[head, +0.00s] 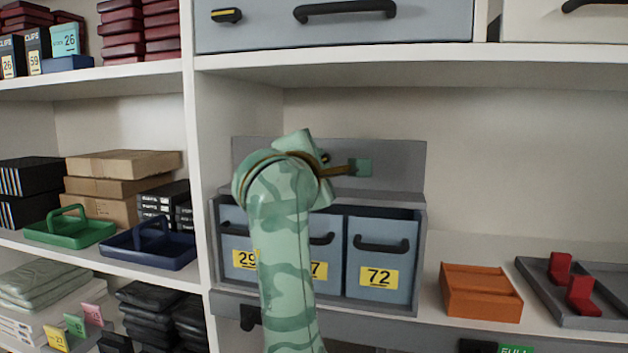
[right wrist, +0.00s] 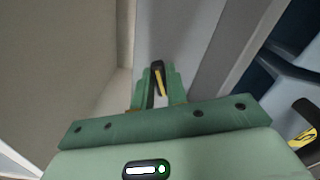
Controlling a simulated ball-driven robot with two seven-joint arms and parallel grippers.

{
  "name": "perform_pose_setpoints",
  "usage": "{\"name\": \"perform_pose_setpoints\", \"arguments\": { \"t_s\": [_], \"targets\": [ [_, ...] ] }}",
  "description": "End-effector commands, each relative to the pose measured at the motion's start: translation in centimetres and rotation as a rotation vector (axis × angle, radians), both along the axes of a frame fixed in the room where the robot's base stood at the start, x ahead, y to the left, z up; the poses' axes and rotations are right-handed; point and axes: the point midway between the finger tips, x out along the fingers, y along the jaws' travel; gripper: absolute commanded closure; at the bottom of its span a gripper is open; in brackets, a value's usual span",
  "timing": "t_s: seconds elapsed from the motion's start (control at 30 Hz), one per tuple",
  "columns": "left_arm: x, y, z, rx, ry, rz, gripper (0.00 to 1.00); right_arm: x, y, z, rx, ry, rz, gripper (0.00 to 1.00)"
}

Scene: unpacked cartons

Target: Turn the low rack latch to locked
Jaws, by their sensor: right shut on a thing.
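The low rack (head: 421,214) is a grey unit on the middle shelf, with a raised back panel (head: 400,160) above its blue bins. The latch (right wrist: 157,72) is a small dark lever with a yellow stripe, seen in the right wrist view against the grey panel. My right gripper (right wrist: 160,92) is shut on it, with one green finger on each side. In the head view my green patterned right arm and hand cover most of the latch, so its angle is hard to tell there. My left gripper is not in view.
The bins have dark handles and yellow labels; the right one (head: 381,257) reads 72. A grey drawer (head: 420,32) hangs above. An orange block (head: 480,292) and a grey tray with red pieces (head: 545,283) stand to the right. A shelf upright (head: 198,180) is close on the left.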

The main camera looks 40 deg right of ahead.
Motion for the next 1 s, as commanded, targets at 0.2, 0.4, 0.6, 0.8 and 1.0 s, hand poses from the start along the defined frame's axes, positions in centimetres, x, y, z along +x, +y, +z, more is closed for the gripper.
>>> {"name": "perform_pose_setpoints", "arguments": {
  "t_s": [0.2, 0.4, 0.6, 0.8, 1.0],
  "targets": [
    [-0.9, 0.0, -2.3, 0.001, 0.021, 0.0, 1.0, 0.2, 0.0, -0.8, 0.122, -0.134, 0.002, 1.0],
    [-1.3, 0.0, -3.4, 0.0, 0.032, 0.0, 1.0, 0.2, 0.0, -0.7, 0.206, -0.231, 0.001, 1.0],
    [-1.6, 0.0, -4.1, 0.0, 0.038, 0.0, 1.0, 0.1, 0.0, -0.6, 0.258, -0.292, 0.001, 1.0],
    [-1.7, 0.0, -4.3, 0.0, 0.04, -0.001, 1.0, 0.1, 0.0, -0.5, 0.282, -0.318, 0.0, 1.0],
    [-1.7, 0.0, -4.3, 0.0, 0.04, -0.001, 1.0, 0.1, 0.0, -0.5, 0.287, -0.324, 0.0, 1.0]
  ]
}}
